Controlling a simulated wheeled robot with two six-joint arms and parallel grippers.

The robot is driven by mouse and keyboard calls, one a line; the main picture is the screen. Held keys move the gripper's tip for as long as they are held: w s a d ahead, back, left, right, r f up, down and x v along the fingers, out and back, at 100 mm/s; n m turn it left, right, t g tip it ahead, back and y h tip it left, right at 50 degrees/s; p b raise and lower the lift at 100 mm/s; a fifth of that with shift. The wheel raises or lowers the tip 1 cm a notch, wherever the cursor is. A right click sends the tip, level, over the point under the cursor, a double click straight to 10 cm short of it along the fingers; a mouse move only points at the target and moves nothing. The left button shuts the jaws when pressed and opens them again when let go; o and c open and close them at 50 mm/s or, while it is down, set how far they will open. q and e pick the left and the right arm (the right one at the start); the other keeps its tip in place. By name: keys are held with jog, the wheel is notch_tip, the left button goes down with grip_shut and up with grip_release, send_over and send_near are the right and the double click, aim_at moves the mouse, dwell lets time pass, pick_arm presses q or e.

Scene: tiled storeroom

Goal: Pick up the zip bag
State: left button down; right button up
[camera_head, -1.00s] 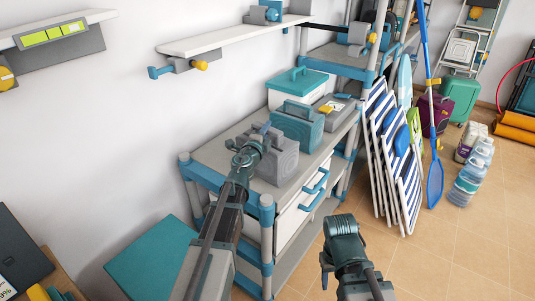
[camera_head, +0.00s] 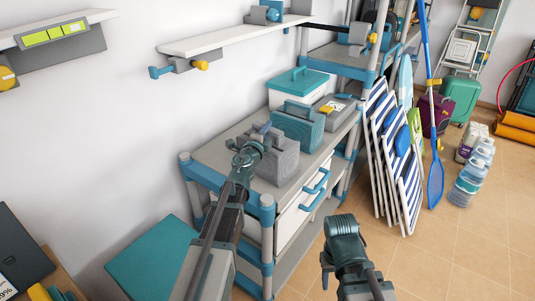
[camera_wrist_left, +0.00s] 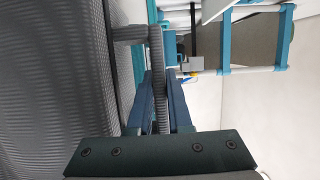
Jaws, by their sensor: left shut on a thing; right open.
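A grey bag-like case (camera_head: 278,164), which looks like the zip bag, stands upright on the grey shelf top (camera_head: 222,155). My left gripper (camera_head: 262,133) is at its top left side in the head view. In the left wrist view, the left fingers (camera_wrist_left: 161,102) are shut on a grey ribbed handle strip (camera_wrist_left: 157,60) beside the large grey ribbed side of the bag (camera_wrist_left: 55,80). The left wrist covers part of the bag in the head view. My right gripper (camera_head: 325,268) is open and empty, low in front of the shelf unit.
A teal case (camera_head: 299,128) stands close behind the bag, with a white box with a teal lid (camera_head: 298,82) and a grey toolbox (camera_head: 337,107) further back. A white wall shelf (camera_head: 230,36) is above. Folded striped chairs (camera_head: 395,150) lean at the right; tiled floor (camera_head: 430,250) is clear.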

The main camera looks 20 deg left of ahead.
dwell(0.7)
pick_arm(q)
notch_tip(320, 180, up, 10)
jog(key=p, duration=1)
